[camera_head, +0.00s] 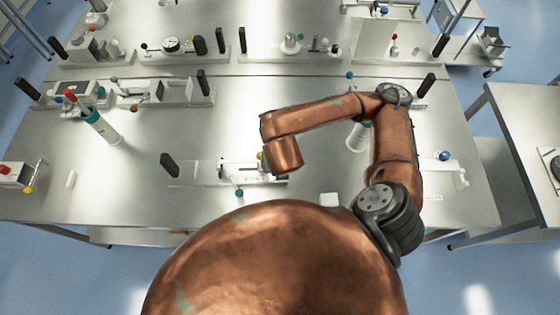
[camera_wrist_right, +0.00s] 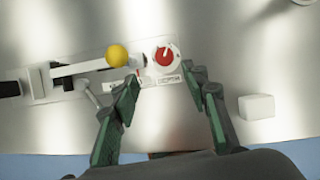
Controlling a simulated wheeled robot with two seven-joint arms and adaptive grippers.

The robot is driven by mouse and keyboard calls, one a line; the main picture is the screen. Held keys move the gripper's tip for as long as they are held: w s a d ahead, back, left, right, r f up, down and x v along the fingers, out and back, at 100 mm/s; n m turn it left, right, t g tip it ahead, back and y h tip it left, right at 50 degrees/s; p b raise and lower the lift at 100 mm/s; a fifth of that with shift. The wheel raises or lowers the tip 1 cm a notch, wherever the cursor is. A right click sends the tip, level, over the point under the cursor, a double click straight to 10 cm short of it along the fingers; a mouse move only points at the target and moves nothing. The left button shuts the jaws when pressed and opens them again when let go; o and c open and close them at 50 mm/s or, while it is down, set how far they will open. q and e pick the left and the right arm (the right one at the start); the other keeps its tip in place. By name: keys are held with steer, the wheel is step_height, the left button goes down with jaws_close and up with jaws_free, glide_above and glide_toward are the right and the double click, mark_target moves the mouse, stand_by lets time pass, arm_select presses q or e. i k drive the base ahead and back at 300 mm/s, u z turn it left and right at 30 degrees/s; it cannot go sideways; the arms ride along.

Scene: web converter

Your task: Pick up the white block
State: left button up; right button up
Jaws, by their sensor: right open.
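The white block (camera_head: 329,199) lies on the steel table near its front edge, just beyond my copper body in the head view. In the right wrist view the white block (camera_wrist_right: 256,106) lies right of the right finger, apart from it. My right gripper (camera_wrist_right: 165,82) is open, with dark green fingers spread and nothing held between them. In the head view my right gripper is hidden by my own arm, left of the block. My left gripper is not in view.
A device with a red knob (camera_wrist_right: 166,55) and a yellow ball lever (camera_wrist_right: 117,56) lies beyond my fingers. A black upright piece (camera_head: 170,164) stands left of the arm. Several other devices line the table's back. Bare steel surrounds the block.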

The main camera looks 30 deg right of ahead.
mark_target(327, 200)
steer(key=k, duration=2)
